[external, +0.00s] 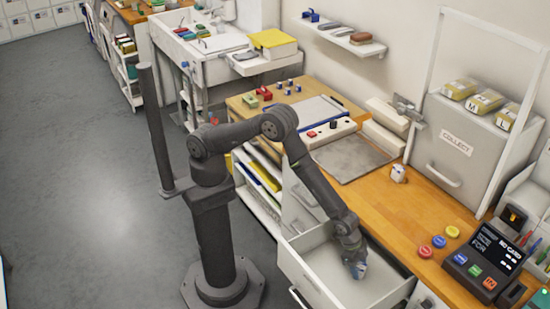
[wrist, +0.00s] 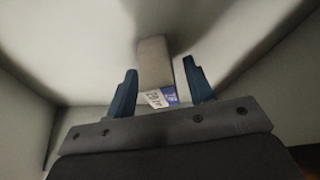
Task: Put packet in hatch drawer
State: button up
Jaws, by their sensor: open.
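My gripper (external: 357,272) reaches down into an open white drawer (external: 305,275) under the wooden counter. In the wrist view its two blue fingers are apart. A small grey-beige packet (wrist: 154,62) with a white and blue label lies in the drawer, between and just beyond the fingers, with a gap on each side. I cannot make out the packet in the external view. The hatch (external: 455,150) is a grey front marked COLLECT, with a handle, at the back of the counter; its drawer looks shut.
The open drawer's walls (wrist: 40,125) stand close around my gripper. Yellow-labelled packets (external: 487,103) sit on top of the hatch. A card terminal (external: 485,262), coloured buttons (external: 438,241) and a small white object (external: 398,173) stand on the counter. A grey mat (external: 350,158) is bare.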

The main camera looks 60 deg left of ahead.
jog(key=v, duration=1.1)
jog(key=shift+a+r, duration=0.2)
jog(key=shift+s, duration=0.1)
jog(key=x, duration=1.2)
jog(key=shift+d+f, duration=0.1)
jog(key=shift+d, duration=0.05)
jog(key=shift+r, duration=0.2)
